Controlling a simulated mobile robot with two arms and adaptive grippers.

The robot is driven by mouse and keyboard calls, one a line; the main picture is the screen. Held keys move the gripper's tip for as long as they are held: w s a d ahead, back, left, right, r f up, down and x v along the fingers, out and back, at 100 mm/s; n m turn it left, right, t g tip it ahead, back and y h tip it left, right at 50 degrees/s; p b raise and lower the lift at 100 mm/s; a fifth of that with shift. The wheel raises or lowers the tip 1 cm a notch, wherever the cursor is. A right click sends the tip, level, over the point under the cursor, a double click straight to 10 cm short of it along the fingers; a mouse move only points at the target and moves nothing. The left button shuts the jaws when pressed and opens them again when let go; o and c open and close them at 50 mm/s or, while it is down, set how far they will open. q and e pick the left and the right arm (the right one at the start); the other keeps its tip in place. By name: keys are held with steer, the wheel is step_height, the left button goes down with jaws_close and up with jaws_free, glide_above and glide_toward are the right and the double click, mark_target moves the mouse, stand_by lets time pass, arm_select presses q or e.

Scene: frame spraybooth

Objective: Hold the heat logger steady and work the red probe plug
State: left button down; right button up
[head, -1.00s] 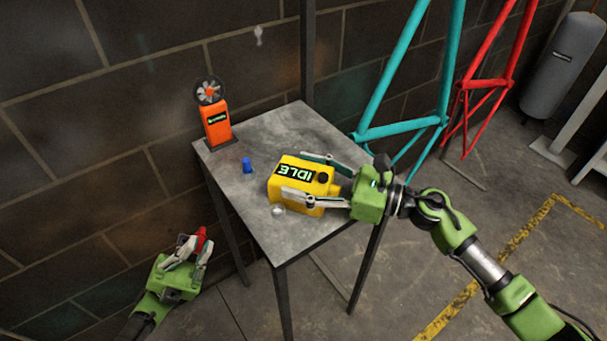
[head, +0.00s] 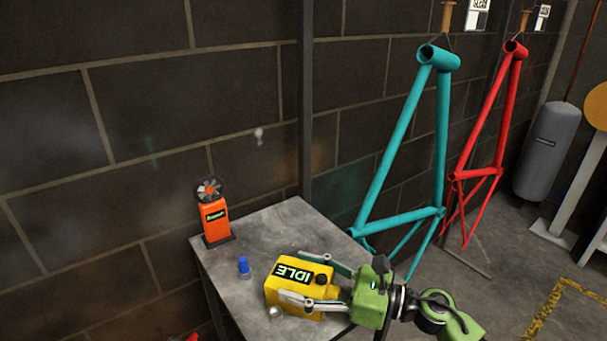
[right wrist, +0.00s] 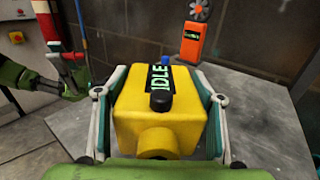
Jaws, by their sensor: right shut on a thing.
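The yellow heat logger (head: 275,293) rests on the grey table, its dark display reading IDLE; it also fills the middle of the right wrist view (right wrist: 160,118). A black knob stands on its top. My right gripper (head: 293,276) is shut on the logger, one finger along each side. The red probe plug (head: 191,337) barely shows at the bottom edge of the head view. My left gripper (right wrist: 66,65) shows at the left of the right wrist view, with the red plug between its fingers, away from the logger.
Teal (head: 400,140) and red (head: 487,140) bike frames hang on the right.

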stand_by(0.3)
steer(key=o, duration=1.5)
steer(key=shift+c, duration=0.2)
steer(key=v, duration=1.2)
steer(key=shift+s, duration=0.1)
